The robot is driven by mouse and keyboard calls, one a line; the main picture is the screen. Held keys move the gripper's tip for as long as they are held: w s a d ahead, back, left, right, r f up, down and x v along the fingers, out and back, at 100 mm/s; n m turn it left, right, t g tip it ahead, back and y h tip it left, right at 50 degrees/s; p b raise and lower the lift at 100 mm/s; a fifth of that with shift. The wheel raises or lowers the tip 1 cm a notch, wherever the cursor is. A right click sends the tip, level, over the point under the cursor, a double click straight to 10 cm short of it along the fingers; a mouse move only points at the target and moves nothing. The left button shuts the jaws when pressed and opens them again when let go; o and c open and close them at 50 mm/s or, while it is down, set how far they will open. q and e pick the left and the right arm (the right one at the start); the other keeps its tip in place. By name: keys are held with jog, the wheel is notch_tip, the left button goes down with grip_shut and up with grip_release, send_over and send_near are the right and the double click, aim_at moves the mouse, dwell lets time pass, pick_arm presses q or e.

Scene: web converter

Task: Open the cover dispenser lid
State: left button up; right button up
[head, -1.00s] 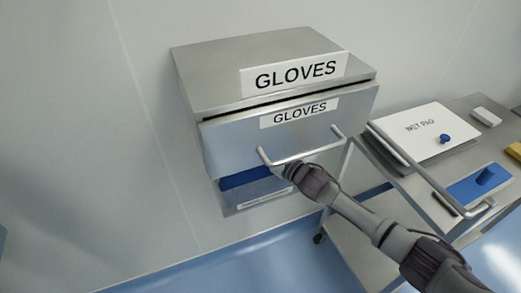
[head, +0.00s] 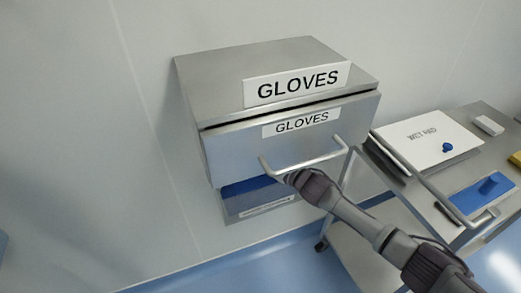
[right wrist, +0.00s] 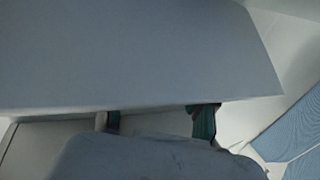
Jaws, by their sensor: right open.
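A grey metal dispenser (head: 250,75) hangs on the wall in the head view, labelled GLOVES on a sign on top. Its front lid (head: 228,150) carries a second GLOVES label and a bar handle (head: 309,162). Blue material (head: 245,187) shows below the lid's lower edge. My right gripper (head: 292,178) is just below the handle's left part; the head view does not show clearly whether it touches. In the right wrist view the open gripper's two teal fingertips (right wrist: 159,122) stand apart beneath a large grey panel, probably the lid (right wrist: 140,60). My left gripper is not in view.
A metal cart (head: 400,195) stands right of the dispenser, with its rail close to my right arm. On it are a white WET PAD box (head: 425,135), a blue pad (head: 475,200) and small items. The wall left of the dispenser is clear.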

jog(key=shift+s, duration=0.15)
jog(key=v, duration=1.2)
